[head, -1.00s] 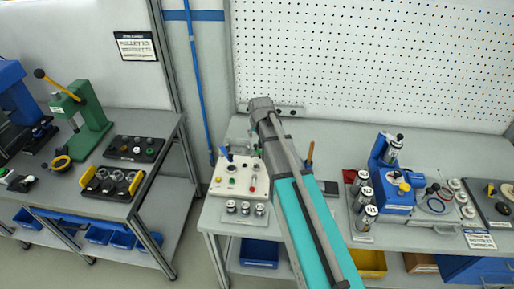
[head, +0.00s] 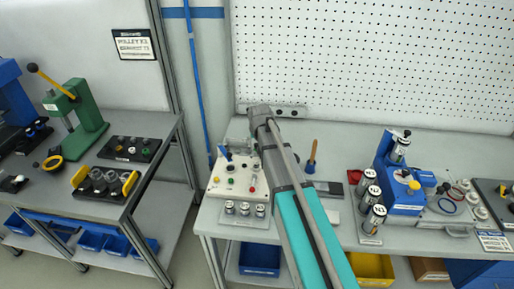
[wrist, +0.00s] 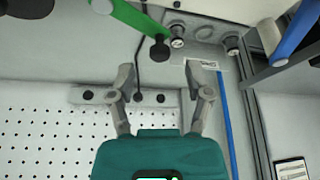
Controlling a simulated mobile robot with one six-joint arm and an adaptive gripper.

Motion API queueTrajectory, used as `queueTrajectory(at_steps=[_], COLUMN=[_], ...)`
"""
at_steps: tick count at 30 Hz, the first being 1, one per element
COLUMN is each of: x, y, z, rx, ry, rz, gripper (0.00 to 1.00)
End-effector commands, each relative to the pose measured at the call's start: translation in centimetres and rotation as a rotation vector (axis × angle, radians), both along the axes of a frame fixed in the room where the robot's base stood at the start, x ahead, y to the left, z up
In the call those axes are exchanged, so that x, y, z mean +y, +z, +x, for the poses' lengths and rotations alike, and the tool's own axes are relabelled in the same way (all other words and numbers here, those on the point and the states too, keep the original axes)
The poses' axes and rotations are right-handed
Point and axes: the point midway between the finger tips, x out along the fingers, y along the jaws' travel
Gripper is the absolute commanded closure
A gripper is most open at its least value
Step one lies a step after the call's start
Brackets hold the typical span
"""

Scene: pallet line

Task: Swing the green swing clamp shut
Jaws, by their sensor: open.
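The green swing clamp (wrist: 125,17) shows in the wrist view as a green bar at the top, with a dark round pad (wrist: 159,48) at its end. My gripper (wrist: 162,76) is open and empty, its two fingers apart. In that picture the pad lies just above the gap between the fingertips; I cannot tell how far in depth. Whether finger and clamp touch is not clear. In the head view my arm covers the gripper, and I cannot make out the clamp there.
A blue lever (wrist: 294,35) is at the wrist view's upper right. In the head view a control box (head: 238,180) with buttons and a wooden handle (head: 312,153) stand near my arm. A pegboard (head: 370,60) is behind. A blue fixture (head: 403,190) stands to the right.

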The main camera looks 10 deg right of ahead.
Motion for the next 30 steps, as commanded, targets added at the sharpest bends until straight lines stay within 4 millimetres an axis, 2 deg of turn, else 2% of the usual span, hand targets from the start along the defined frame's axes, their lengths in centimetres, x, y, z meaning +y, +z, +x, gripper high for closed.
queueTrajectory(at_steps=[1,9,23,25,30], x=[0.0,-0.1,-0.1,-0.1,-0.1], y=[-0.8,-2.0,-2.3,-2.3,-2.3], z=[0.2,0.8,0.9,0.9,0.9], rx=[0.0,0.0,0.0,0.0,0.0], ry=[0.0,0.0,-0.001,-0.001,-0.001], rz=[0.0,0.0,0.0,0.0,-0.001], gripper=[0.35,0.35,0.35,0.42,0.74])
